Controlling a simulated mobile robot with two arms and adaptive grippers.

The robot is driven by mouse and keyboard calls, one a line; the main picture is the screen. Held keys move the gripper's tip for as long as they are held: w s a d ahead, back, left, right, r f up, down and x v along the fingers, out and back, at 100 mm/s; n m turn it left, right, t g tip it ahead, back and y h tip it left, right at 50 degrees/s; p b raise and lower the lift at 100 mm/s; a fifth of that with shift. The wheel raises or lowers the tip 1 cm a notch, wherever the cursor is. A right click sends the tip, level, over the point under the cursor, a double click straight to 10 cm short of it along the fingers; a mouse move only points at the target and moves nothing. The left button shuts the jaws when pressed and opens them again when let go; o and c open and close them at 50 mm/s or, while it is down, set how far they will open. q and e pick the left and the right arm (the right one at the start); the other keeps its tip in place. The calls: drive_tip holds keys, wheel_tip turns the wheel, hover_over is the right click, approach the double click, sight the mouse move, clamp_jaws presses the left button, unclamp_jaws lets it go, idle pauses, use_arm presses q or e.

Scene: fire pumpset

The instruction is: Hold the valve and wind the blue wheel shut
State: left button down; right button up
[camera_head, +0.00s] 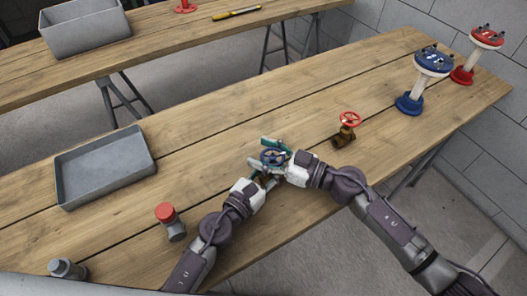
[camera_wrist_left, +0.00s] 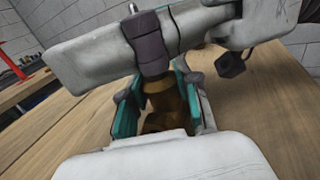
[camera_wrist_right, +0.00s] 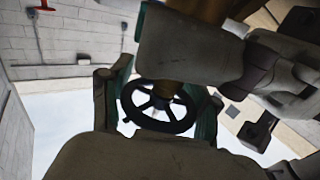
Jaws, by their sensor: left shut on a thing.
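The valve with the blue wheel (camera_head: 272,157) is at the front middle of the near table, between my two grippers. My left gripper (camera_head: 261,179) is shut on its brass body (camera_wrist_left: 165,98), low down, with a teal-padded finger on each side. My right gripper (camera_head: 276,153) is at the wheel. In the right wrist view the spoked wheel (camera_wrist_right: 160,104), dark there, lies between its two spread fingers (camera_wrist_right: 160,108). The fingers are close to the rim; whether they touch it I cannot tell. My grippers hide much of the valve body.
A brass valve with a red wheel (camera_head: 348,121) stands to the right. Blue (camera_head: 432,62) and red (camera_head: 486,38) wheeled stands are at the far right. A grey tray (camera_head: 62,187) lies left.

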drive_tip(key=c, duration=0.6)
drive_tip(key=shift+o, duration=0.2)
drive_tip(key=shift+m+t, duration=0.3)
drive_tip(key=shift+t, duration=0.1)
drive_tip(key=m+t+h, duration=0.4)
drive_tip(key=w+m+t+h, duration=0.1)
drive_tip(key=m+t+h, duration=0.1)
drive_tip(key=t, duration=0.1)
drive_tip(key=shift+d+r, duration=0.1)
drive_tip(key=shift+d, duration=0.2)
drive_tip(key=shift+d+m+t+h, duration=0.15)
drive_tip(key=shift+m+t+h, duration=0.35)
drive_tip(key=shift+h, duration=0.4)
drive_tip(key=shift+w+d+h, duration=0.1)
drive_tip(key=shift+d+h, duration=0.05)
drive_tip(key=shift+h, duration=0.15)
drive_tip(key=o, duration=1)
drive_tip(key=v, duration=1.2)
